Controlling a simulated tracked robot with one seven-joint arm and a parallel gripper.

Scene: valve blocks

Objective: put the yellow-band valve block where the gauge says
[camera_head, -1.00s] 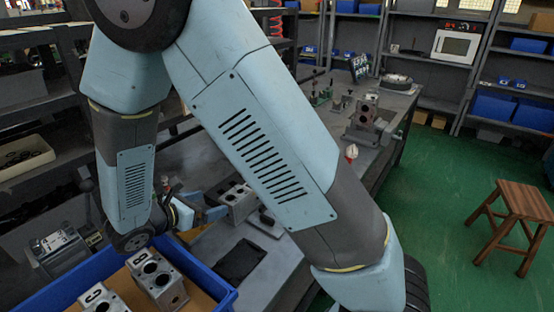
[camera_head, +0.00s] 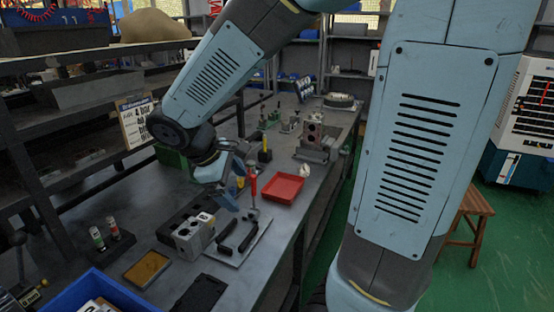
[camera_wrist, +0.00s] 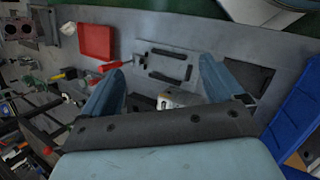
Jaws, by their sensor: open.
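A grey valve block (camera_head: 193,236) with round ports stands on the bench, beside a dark slotted holder (camera_head: 180,222). I cannot make out a yellow band on it. My gripper (camera_head: 234,190) is above and behind this block, clear of it. In the wrist view my gripper (camera_wrist: 163,70) has its fingers wide apart with nothing between the tips; part of the grey block (camera_wrist: 178,100) shows beyond the palm. More blocks (camera_head: 102,306) show at the edge in the blue bin (camera_head: 70,292). No gauge dial is readable; a sign (camera_head: 134,120) on the shelf has small text.
A red tray (camera_head: 282,188), a pad with black handles (camera_head: 238,240), a yellow-brown tray (camera_head: 147,269) and two small banded cylinders (camera_head: 105,233) are on the bench. Another ported block (camera_head: 315,130) sits in a vise at the back. Shelving lines the left.

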